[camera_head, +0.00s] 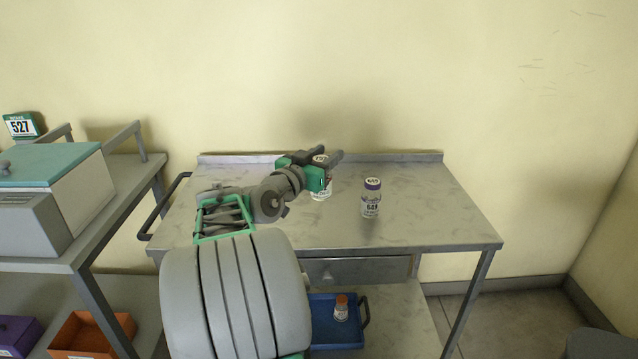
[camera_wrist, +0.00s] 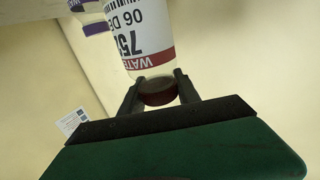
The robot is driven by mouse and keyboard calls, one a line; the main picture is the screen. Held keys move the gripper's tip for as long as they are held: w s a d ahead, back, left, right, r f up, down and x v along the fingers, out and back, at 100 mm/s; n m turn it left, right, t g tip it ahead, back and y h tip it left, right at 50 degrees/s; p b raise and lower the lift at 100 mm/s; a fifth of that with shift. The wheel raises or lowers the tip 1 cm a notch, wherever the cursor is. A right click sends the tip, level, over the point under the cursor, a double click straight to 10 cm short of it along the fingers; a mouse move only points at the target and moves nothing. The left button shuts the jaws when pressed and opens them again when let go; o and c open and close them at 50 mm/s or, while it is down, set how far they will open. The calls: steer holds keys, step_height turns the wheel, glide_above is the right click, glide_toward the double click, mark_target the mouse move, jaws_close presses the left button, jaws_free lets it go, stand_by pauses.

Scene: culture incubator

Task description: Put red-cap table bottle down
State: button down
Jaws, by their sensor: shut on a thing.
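My gripper (camera_wrist: 158,92) is shut on the cap of the red-cap bottle (camera_wrist: 138,45), which shows its white label with a red band in the wrist view. The red cap (camera_wrist: 158,97) sits between the two fingers. In the head view my gripper (camera_head: 322,165) is over the back middle of the grey table (camera_head: 270,225), and the bottle (camera_head: 321,193) hangs below it, partly hidden by the gripper. I cannot tell whether its base touches the table top.
A purple-cap bottle (camera_head: 371,200) stands upright on the table, right of the held bottle. The table's right part and front are clear. A blue tray (camera_head: 322,345) with an orange-cap bottle (camera_head: 341,308) is on the lower shelf. A teal-lidded box (camera_head: 45,165) stands on the left bench.

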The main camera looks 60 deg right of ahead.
steer(key=w+d+f, duration=0.2)
steer(key=w+f, duration=0.1)
steer(key=f, duration=0.5)
steer(key=shift+d+b, duration=0.3)
steer(key=shift+b, duration=0.15)
steer(key=shift+f, duration=0.1)
steer(key=shift+f, duration=0.15)
steer(key=c, duration=0.9)
jaws_free()
